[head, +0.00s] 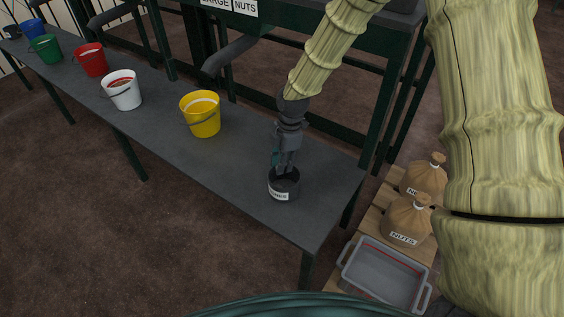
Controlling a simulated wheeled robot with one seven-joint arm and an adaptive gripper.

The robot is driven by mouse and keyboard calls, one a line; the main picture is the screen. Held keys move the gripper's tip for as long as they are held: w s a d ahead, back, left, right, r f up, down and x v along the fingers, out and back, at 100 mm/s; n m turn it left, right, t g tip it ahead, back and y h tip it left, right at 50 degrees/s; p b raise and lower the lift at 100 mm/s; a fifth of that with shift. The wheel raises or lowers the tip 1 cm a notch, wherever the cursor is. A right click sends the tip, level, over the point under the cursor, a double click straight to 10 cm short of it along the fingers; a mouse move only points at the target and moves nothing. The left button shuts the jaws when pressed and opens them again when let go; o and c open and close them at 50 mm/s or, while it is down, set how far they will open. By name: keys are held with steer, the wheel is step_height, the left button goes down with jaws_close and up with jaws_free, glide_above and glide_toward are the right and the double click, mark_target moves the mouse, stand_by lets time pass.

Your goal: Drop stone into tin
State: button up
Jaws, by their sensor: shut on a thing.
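A small dark round tin (283,187) with a white label, partly readable as "ONES", stands on the near right end of the long grey table. My gripper (284,172) points down at the tin's open top, its fingertips at or just inside the rim. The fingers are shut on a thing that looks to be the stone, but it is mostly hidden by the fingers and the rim. I cannot tell whether the fingers touch the tin.
A yellow bucket (200,115) stands left of the tin, with white (122,91), red (91,61), green (45,48) and blue (35,30) buckets beyond. Sacks labelled nuts (405,222) and a grey tub (384,277) sit at lower right. The grey table (235,165) is clear between yellow bucket and tin.

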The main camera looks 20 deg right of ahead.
steer(key=shift+f+b, duration=0.4)
steer(key=shift+f, duration=0.3)
steer(key=o, duration=1)
steer(key=shift+c, duration=0.2)
steer(key=shift+r, duration=0.15)
step_height(320, 180, up, 12)
steer(key=d, duration=0.1)
steer(key=shift+w+d, duration=0.15)
steer(key=shift+d, duration=0.25)
